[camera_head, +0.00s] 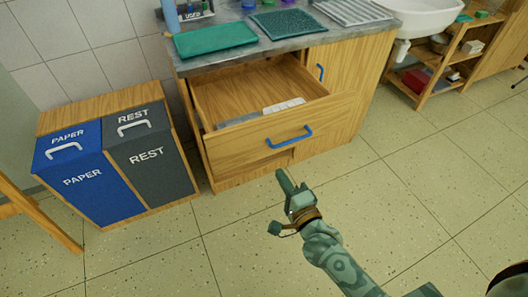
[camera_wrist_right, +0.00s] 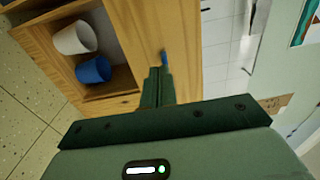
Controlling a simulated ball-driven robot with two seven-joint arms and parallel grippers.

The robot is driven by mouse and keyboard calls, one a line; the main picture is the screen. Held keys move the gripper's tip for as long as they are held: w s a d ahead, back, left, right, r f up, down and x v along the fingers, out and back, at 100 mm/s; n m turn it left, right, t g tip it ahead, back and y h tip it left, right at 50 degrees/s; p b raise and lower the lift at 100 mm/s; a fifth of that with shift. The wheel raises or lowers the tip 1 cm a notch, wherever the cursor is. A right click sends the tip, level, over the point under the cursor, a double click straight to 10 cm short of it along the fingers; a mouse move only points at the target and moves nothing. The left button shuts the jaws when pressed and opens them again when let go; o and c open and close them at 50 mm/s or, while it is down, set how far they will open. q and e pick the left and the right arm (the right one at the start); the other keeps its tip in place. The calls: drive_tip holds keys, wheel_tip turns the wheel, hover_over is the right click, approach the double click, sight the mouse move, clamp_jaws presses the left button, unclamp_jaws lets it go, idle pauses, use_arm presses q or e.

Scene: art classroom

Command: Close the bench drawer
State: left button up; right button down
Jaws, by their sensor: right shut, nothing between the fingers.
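The bench drawer (camera_head: 235,148) is pulled well out of the wooden bench (camera_head: 345,85) in the head view. Its front carries a blue bar handle (camera_head: 290,137). Inside lie a white item (camera_head: 284,105) and a greyish one. My right gripper (camera_head: 285,181) is shut and empty. In the head view it shows just below and in front of the drawer front, apart from the handle. In the right wrist view its closed fingers (camera_wrist_right: 157,86) point at wood, with a small blue piece (camera_wrist_right: 164,58), perhaps the handle, beyond the tips. My left gripper is out of view.
Blue paper (camera_head: 82,180) and grey rest (camera_head: 150,155) bins stand left of the bench. Mats, including a green one (camera_head: 215,38), lie on the benchtop. A white cup (camera_wrist_right: 75,40) and a blue cup (camera_wrist_right: 94,70) sit in an open compartment. Floor in front is clear.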

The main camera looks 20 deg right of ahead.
drive_tip(key=b, duration=0.1)
approach(261, 143)
drive_tip(key=w+b, duration=0.1)
drive_tip(key=w, duration=0.2)
drive_tip(key=w+b, duration=0.1)
drive_tip(key=w, duration=0.2)
drive_tip(key=shift+a+f+b, duration=0.2)
drive_tip(key=shift+b, duration=0.15)
drive_tip(key=shift+w+r, duration=0.15)
drive_tip(key=shift+w, duration=0.25)
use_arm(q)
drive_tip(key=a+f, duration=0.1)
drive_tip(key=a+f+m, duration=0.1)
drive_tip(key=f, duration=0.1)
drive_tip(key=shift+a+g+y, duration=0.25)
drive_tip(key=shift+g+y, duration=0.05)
use_arm(e)
drive_tip(key=shift+r, duration=0.1)
